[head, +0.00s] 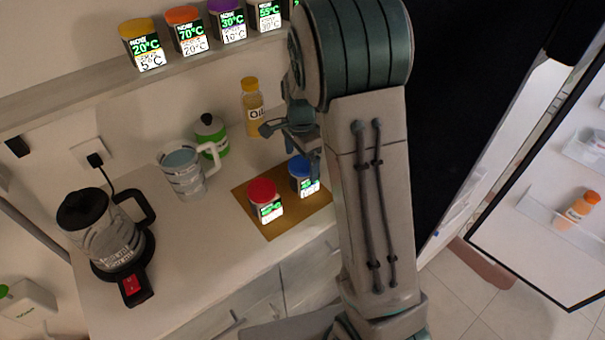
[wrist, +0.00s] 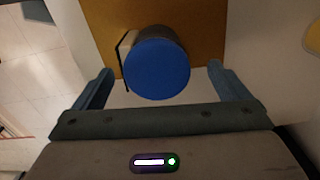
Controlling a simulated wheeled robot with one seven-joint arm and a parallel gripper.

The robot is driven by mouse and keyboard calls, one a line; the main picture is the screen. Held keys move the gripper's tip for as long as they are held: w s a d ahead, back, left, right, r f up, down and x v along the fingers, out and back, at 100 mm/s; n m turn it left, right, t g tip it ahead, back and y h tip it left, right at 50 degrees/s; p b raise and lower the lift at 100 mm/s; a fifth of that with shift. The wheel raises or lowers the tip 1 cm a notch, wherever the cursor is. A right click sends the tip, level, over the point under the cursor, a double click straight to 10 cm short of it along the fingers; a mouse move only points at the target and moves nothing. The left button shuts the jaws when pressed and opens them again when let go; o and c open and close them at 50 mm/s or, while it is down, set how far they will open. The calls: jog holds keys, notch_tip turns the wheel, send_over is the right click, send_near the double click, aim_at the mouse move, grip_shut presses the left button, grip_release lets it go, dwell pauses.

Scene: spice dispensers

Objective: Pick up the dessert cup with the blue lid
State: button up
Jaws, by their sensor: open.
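The dessert cup with the blue lid (head: 302,178) stands upright on a brown mat (head: 271,228) on the counter. In the wrist view its round blue lid (wrist: 157,68) lies ahead of and between my gripper's two fingers. My gripper (wrist: 156,80) is open and empty, with a gap on each side of the lid. In the head view my gripper (head: 298,138) is just above and behind the blue-lidded cup, partly hidden by my arm. A similar cup with a red lid (head: 265,202) stands to its left on the same mat.
An oil bottle (head: 252,107), a green jar (head: 211,137), a glass mug (head: 184,170) and a kettle (head: 105,235) stand on the counter to the left. A shelf (head: 95,88) with several lidded jars runs above. An open fridge door (head: 520,170) is at right.

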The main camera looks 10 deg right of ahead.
jog(key=f, duration=0.2)
jog(key=f+p, duration=0.1)
jog(key=f, duration=0.1)
jog(key=shift+s+d, duration=0.1)
jog(key=shift+s, duration=0.2)
jog(key=shift+f, duration=0.7)
jog(key=c, duration=1.2)
jog(key=shift+r, duration=0.15)
